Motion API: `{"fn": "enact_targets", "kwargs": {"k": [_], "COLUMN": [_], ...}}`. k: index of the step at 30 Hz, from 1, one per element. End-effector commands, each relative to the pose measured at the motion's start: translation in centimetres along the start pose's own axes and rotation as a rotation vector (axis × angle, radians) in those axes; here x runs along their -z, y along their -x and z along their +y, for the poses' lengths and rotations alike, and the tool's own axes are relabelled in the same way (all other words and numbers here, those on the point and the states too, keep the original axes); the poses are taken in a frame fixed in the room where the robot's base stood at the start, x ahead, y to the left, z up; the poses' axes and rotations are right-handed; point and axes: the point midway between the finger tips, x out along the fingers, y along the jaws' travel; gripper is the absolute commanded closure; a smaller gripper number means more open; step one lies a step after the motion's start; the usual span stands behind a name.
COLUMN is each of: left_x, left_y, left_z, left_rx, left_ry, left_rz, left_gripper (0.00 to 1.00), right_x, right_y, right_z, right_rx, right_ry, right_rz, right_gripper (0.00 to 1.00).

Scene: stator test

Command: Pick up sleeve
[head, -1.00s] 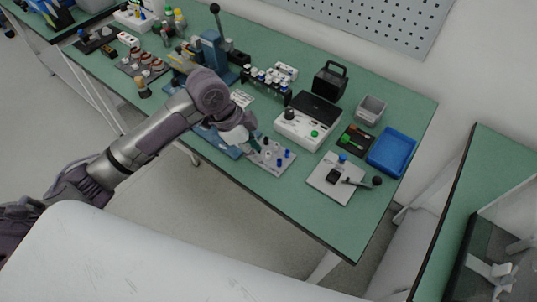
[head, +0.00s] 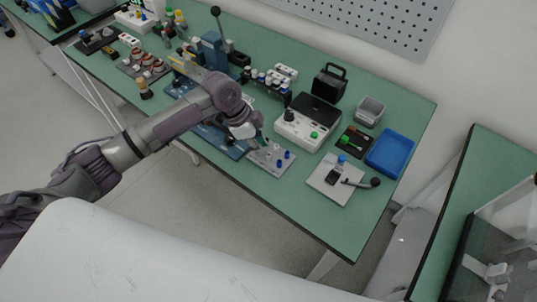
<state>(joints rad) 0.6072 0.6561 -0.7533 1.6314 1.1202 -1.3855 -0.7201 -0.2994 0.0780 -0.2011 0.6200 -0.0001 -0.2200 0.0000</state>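A grey plate (head: 263,164) near the front edge of the green bench carries small upright blue and pale cylindrical pieces. The blue pieces (head: 287,155) stand toward its right side, and a pale piece (head: 277,147) stands near its back. I cannot tell which piece is the sleeve. My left gripper (head: 261,140) is over the back left part of this plate, pointing down toward it. Its fingertips are small and partly hidden, so I cannot tell whether it is open or holds something. My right gripper is not in view.
A white tester with a black lid (head: 303,128) stands right of the plate. A blue tray (head: 390,152), a light board with a lever (head: 336,179) and a black handled box (head: 329,82) are farther right. A blue press (head: 213,52) stands behind my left arm.

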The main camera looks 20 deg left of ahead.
Motion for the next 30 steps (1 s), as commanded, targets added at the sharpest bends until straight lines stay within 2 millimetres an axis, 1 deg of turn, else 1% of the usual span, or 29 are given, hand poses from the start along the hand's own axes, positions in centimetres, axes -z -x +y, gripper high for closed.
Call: {"fn": "enact_targets", "kwargs": {"k": [1, 3, 6, 9, 16, 19, 30], "left_x": [0.4, 0.6, 0.4, 0.5, 0.4, 0.4, 0.4], "left_y": [-0.6, -1.7, -3.1, -3.8, -4.0, -4.0, -3.9], "left_z": [0.2, 0.3, 0.2, 0.2, 0.1, 0.1, 0.1], "left_rx": [-0.005, -0.006, -0.003, -0.001, -0.001, -0.001, 0.000], "left_ry": [0.000, 0.000, 0.002, -0.001, -0.001, -0.001, -0.001], "left_rz": [0.001, 0.000, -0.001, 0.001, 0.000, 0.000, 0.000], "left_gripper": [0.78, 0.78, 0.78, 0.78, 0.78, 0.94, 0.95], "right_x": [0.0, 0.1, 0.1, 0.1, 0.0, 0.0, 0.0], "right_y": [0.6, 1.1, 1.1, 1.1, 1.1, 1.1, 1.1], "right_z": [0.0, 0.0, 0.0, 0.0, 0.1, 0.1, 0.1], "right_rx": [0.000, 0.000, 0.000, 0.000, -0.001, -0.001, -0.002], "right_ry": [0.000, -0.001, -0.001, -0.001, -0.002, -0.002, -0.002], "right_rz": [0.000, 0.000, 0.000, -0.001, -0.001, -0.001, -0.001], "right_gripper": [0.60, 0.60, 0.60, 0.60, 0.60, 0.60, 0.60]}}
